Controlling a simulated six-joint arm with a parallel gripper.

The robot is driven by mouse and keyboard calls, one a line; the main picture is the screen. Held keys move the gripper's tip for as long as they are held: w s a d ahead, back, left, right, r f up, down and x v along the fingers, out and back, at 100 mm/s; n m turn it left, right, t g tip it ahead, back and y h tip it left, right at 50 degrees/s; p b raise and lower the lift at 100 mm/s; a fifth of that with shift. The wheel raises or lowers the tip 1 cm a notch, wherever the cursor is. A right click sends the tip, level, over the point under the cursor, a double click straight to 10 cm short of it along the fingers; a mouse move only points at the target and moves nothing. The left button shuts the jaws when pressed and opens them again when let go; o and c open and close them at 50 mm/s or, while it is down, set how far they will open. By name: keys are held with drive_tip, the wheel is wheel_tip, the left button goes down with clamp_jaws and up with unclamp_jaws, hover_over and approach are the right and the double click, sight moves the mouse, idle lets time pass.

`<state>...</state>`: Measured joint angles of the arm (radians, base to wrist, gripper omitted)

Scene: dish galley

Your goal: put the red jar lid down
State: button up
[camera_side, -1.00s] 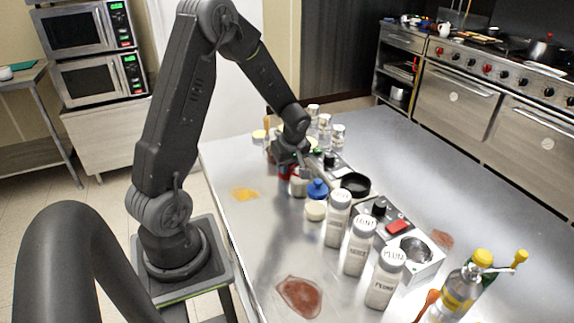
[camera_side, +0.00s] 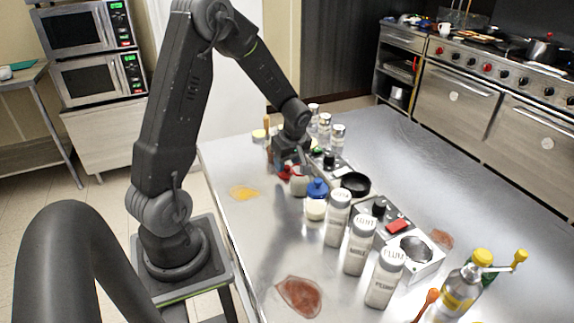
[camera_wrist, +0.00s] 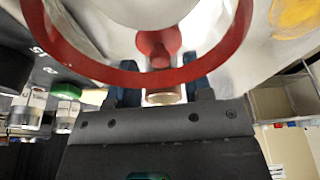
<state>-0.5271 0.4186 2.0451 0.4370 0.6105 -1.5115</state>
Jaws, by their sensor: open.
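The red jar lid (camera_wrist: 215,60) fills the top of the wrist view, with a red rim around a pale middle and a red knob (camera_wrist: 158,46). In the side view only a small red part of the lid (camera_side: 284,173) shows low beneath my gripper, at the table's far left part. My gripper (camera_wrist: 158,78) is open, with one dark blue finger on each side of the knob. In the side view my gripper (camera_side: 291,161) points down there. What the lid rests on is hidden.
A pale jar (camera_side: 299,183) stands close on the right of my gripper, then a blue-topped item (camera_side: 317,188) and a black round dish (camera_side: 355,184). White-capped shakers (camera_side: 337,220) stand nearer. A yellow spill (camera_side: 244,193) lies to the left. The table's left front is mostly clear.

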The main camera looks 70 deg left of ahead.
drive_tip(key=v, duration=1)
drive_tip(key=s+d+r+m+t+h, duration=0.1)
drive_tip(key=s+d+r+m+t, duration=0.1)
drive_tip(key=d+m, duration=0.4)
drive_tip(key=s+d+r+m+t+h, duration=0.1)
drive_tip(key=s+d+r+m+t, duration=0.1)
drive_tip(key=s+d+r+m, duration=0.3)
drive_tip(key=s+d+r+m+t+h, duration=0.1)
drive_tip(key=s+d+r+m+t, duration=0.1)
drive_tip(key=s+d+m, duration=0.4)
drive_tip(key=d+r+m, duration=0.1)
drive_tip(key=d+m, duration=0.1)
drive_tip(key=d, duration=0.2)
drive_tip(key=shift+d+r, duration=0.15)
drive_tip(key=shift+r, duration=0.05)
